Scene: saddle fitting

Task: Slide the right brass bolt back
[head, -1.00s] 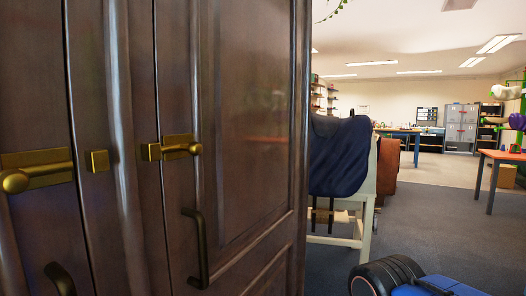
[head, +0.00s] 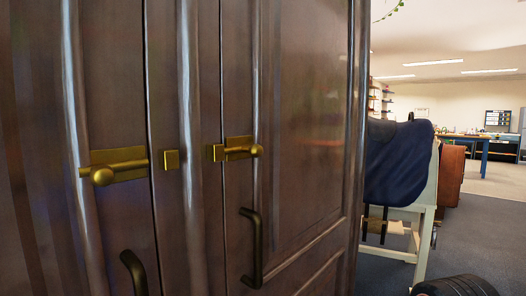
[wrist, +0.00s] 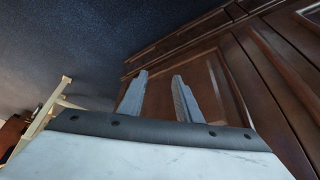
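The right brass bolt (head: 239,147) is mounted on the dark wooden cabinet front in the head view. Its round knob (head: 257,150) is at the plate's right end. At its left, the bolt appears to meet a small square brass keeper (head: 216,152) by the door seam. My gripper (wrist: 160,92) shows only in the wrist view, its two grey fingers apart with nothing between them. The cabinet's panelled wood (wrist: 225,70) lies beyond the fingers. No bolt shows in the wrist view, so the distance between gripper and bolt cannot be told.
The left brass bolt (head: 115,166) has a visible gap to its keeper (head: 171,159). Dark handles (head: 251,248) (head: 133,272) stick out below the bolts. A dark blue saddle cover (head: 397,160) on a pale stand (head: 425,220) is right of the cabinet. Open carpet (head: 485,225) lies beyond.

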